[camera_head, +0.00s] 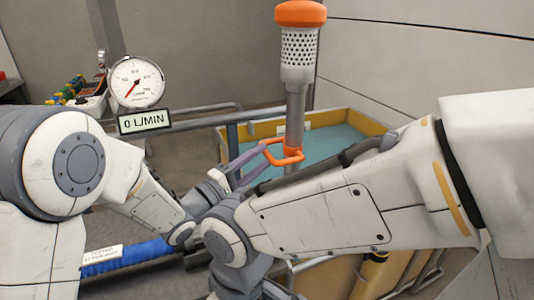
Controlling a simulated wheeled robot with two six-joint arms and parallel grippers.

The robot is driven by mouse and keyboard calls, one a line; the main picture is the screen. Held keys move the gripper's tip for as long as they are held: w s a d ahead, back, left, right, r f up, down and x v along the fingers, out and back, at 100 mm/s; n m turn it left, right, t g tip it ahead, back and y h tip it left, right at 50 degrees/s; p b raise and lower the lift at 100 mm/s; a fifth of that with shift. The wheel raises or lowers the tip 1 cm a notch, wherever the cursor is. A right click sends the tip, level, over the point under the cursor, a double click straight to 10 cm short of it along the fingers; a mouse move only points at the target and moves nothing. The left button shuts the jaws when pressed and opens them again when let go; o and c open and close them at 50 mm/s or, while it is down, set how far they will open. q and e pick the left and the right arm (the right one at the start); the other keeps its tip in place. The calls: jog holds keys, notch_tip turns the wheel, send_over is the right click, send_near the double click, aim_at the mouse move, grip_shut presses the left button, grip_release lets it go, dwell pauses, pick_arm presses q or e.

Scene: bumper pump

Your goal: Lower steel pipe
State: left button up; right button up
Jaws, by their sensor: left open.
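The steel pipe (295,115) stands upright near the middle, with a white perforated head (298,55) and an orange cap (300,13) on top. An orange loop handle (291,156) sticks out to the left of its lower part. My left gripper (262,163) is open at the left side of this handle, its purple-grey fingers close to the orange loop. I cannot tell whether they touch it. My right arm crosses in front of the pipe and hides its lower end. My right gripper's fingers are not visible.
A yellow-rimmed tank (357,117) with teal liquid (335,138) lies behind the pipe. A round gauge (137,82) and a display reading 0 L/MIN (144,121) stand at the left. A blue hose (130,252) lies low at the left.

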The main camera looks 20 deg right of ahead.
pick_arm(q)
jog(key=shift+x, duration=1.45)
grip_shut()
dwell(0.3)
